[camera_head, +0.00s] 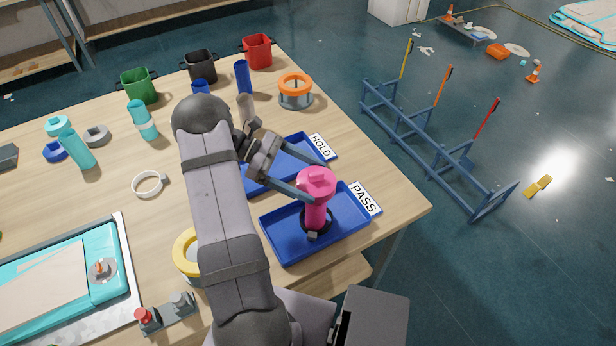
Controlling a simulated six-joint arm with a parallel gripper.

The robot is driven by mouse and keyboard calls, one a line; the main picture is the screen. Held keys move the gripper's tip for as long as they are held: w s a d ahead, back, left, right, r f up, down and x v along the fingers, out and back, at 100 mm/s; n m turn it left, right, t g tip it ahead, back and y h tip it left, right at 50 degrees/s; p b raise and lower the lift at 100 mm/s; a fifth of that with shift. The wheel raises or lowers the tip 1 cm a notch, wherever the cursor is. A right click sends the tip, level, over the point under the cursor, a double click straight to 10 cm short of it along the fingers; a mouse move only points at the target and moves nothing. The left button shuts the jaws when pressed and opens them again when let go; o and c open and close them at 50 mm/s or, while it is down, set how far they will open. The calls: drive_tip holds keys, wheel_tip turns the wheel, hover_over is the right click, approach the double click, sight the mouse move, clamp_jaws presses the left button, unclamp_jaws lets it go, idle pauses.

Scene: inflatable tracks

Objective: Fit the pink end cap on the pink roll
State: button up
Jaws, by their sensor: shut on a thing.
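The pink roll (315,214) stands upright in the blue tray by the PASS label, in a dark round base (318,230). The pink end cap (318,178) is at the top of the roll, wider than it and in line with it. I cannot tell whether the cap is fully seated or just above the rim. My gripper (316,177) reaches in from the upper left, with its blue-grey fingers on either side of the cap, shut on it. My arm hides part of the table and of the HOLD tray.
The PASS tray (283,254) lies near the table's right corner, beside the HOLD tray (262,184). An orange-topped round container (295,91) and red, black and green bins stand behind. A yellow ring (184,252) lies left of my arm. A blue rack (425,140) stands on the floor at right.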

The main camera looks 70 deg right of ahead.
sight(316, 173)
drive_tip(key=shift+f+b, duration=1.1)
drive_tip(key=shift+f, duration=0.75)
idle(0.5)
drive_tip(key=o, duration=1.1)
drive_tip(key=shift+r, duration=0.1)
drive_tip(key=shift+r+p, duration=2.8)
drive_tip(key=shift+r, duration=0.7)
